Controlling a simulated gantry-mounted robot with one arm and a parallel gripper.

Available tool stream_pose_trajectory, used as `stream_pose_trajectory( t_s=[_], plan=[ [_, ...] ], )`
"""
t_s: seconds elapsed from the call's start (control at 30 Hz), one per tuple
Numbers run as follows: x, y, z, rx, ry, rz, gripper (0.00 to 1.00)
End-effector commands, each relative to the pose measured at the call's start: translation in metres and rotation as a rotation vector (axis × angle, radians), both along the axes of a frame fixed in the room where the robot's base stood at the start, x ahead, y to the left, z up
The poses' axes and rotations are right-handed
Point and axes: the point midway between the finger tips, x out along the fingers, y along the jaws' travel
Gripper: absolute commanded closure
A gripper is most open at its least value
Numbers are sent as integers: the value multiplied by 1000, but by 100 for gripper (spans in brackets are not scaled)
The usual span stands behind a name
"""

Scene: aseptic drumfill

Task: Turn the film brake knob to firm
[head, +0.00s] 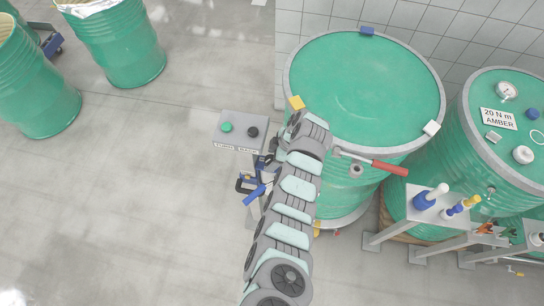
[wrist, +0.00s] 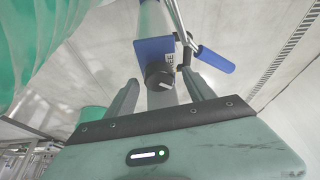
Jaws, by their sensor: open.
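The film brake knob (wrist: 160,77), round and black with a pale pointer mark, sits on a blue bracket (wrist: 152,49) in the wrist view. A small white label with dark letters, only partly readable, is beside it. My gripper (wrist: 160,86) is open, with one finger on each side of the knob. The picture does not show clearly whether the fingertips touch it. In the head view my arm hides the knob and the gripper; only blue parts (head: 254,194) of the unit show left of the arm.
In the wrist view a blue-handled lever (wrist: 215,60) stands close right of the knob. In the head view a stand with green and black buttons (head: 239,130) is left of my arm. A large green drum (head: 365,85) and a red-handled tool (head: 375,164) are right.

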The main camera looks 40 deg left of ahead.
Motion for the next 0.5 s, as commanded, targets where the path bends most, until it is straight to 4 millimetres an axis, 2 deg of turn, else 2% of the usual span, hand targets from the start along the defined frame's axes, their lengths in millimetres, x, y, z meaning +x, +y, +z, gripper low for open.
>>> stream_pose_trajectory(
  t_s=[0.27,0.5],
  plan=[
    [0,0,0,1,-1,0,39],
    [0,0,0,1,-1,0,58]
  ],
)
